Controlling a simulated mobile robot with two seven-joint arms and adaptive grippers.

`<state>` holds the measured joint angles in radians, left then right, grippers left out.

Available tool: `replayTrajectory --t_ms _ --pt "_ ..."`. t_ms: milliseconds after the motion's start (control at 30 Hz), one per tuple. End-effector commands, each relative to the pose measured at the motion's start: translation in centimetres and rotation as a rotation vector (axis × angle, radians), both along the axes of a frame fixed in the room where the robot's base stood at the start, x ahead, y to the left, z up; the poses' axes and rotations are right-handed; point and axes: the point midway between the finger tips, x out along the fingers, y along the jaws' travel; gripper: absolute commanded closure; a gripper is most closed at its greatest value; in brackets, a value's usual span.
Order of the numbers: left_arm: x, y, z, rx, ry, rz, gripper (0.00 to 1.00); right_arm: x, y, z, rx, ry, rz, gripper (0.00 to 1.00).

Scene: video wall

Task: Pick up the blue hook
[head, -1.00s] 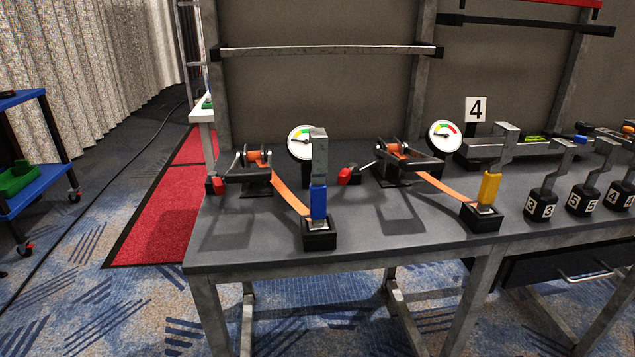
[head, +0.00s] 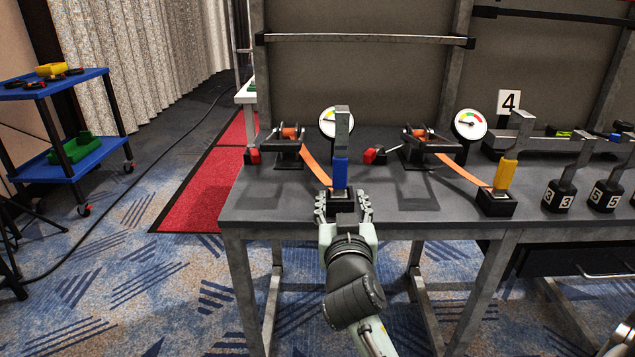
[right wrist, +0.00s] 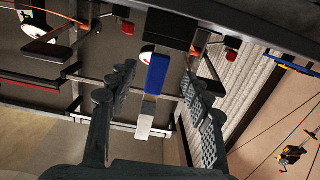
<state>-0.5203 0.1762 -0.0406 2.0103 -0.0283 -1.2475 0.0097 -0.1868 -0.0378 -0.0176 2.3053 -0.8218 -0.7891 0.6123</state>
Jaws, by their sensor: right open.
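The blue hook (head: 341,172) stands upright in a black holder at the front edge of the grey table (head: 290,208). Its upper part is grey metal and its lower part is blue; an orange strap runs to it from behind. My right gripper (head: 343,198) is open at the table's front edge, in front of and below the blue part, and it hides much of the holder. In the right wrist view the blue hook (right wrist: 156,74) appears upside down between the open fingers, with none visibly touching it.
A yellow hook (head: 505,173) stands in its own black holder to the right. Two ratchet devices, two round gauges (head: 470,124) and numbered black weights (head: 558,195) are on the table. A blue cart (head: 80,155) stands at the left. The table between the two hooks is clear.

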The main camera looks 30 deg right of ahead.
Motion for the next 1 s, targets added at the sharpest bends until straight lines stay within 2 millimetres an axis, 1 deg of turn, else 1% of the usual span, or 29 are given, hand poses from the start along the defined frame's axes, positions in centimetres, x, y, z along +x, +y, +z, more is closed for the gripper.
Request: replayTrajectory --t_ms 33,100,167,267,333,400,500,600,700,967,1000 --pt "0.7 -0.1 0.3 -0.001 -0.015 -0.001 1.0 0.0 -0.1 1.5 -0.003 -0.041 -0.009 0.5" --pt "1.2 -0.1 0.7 -0.003 -0.028 -0.003 1.0 0.2 -0.4 2.5 -0.008 -0.07 -0.015 0.5" --pt "1.5 -0.2 1.0 -0.004 -0.036 -0.004 1.0 0.6 -0.7 2.8 -0.01 -0.078 -0.017 0.5" --pt "1.8 -0.3 0.9 -0.007 -0.039 -0.005 1.0 1.6 -1.3 2.8 -0.012 -0.077 -0.017 0.5" --pt "1.9 -0.3 0.5 -0.009 -0.039 -0.006 1.0 2.3 -1.7 2.8 -0.013 -0.075 -0.016 0.5" --pt "1.8 -0.3 0.0 -0.01 -0.034 -0.006 1.0 3.0 -2.1 2.8 -0.013 -0.074 -0.016 0.5" --pt "1.0 -0.3 -1.6 -0.016 -0.013 -0.004 1.0 4.3 -3.0 2.8 -0.014 -0.073 -0.016 0.5" --pt "1.0 -0.3 -2.3 -0.02 -0.011 -0.002 1.0 5.5 -3.8 2.6 -0.014 -0.072 -0.016 0.5" --pt "0.9 -0.3 -2.8 -0.021 -0.008 -0.002 1.0 6.3 -4.2 2.5 -0.01 -0.072 -0.016 0.5" --pt "0.9 -0.3 -2.9 -0.022 -0.009 -0.002 1.0 6.5 -4.4 2.4 -0.009 -0.072 -0.016 0.5" --pt "0.9 -0.3 -2.9 -0.022 -0.009 -0.002 1.0 6.5 -4.4 2.4 -0.009 -0.072 -0.016 0.54"
